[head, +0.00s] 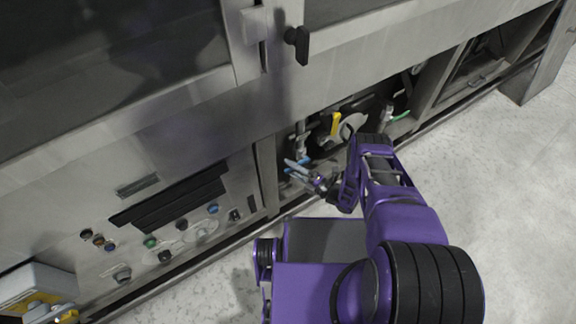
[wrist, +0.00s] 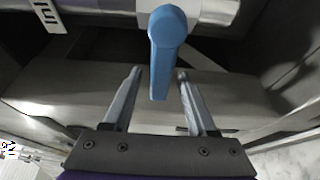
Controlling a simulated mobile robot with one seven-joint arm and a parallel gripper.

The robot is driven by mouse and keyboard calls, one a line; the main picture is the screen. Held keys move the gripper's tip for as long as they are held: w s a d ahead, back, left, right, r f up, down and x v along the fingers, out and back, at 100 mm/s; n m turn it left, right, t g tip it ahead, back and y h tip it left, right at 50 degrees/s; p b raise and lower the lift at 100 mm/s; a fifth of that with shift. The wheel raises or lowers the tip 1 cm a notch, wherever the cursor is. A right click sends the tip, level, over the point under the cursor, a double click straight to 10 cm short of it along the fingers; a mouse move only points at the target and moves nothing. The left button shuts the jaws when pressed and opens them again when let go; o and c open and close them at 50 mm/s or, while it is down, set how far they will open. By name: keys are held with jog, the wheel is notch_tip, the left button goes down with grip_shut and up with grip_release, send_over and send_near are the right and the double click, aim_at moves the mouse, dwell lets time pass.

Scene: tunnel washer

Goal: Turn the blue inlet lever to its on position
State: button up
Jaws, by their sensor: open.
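The blue inlet lever (wrist: 165,55) is large at the top middle of the wrist view. Its round hub is at the top, on a light pipe section, and its handle points down in the picture. My gripper (wrist: 157,75) is open, with one finger on each side of the handle's lower end. A gap shows on both sides of the handle, and I see no contact. In the head view the lever (head: 303,161) is a small blue patch in the open lower bay, next to my gripper (head: 292,168), which partly covers it.
A yellow handle (head: 336,123) and a green part (head: 401,115) are in the same bay, right of the lever. A control panel with several buttons (head: 150,242) is at the left. A black latch knob (head: 298,44) sticks out above. The floor (head: 500,190) is clear at the right.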

dwell(0.3)
grip_shut()
dwell(1.3)
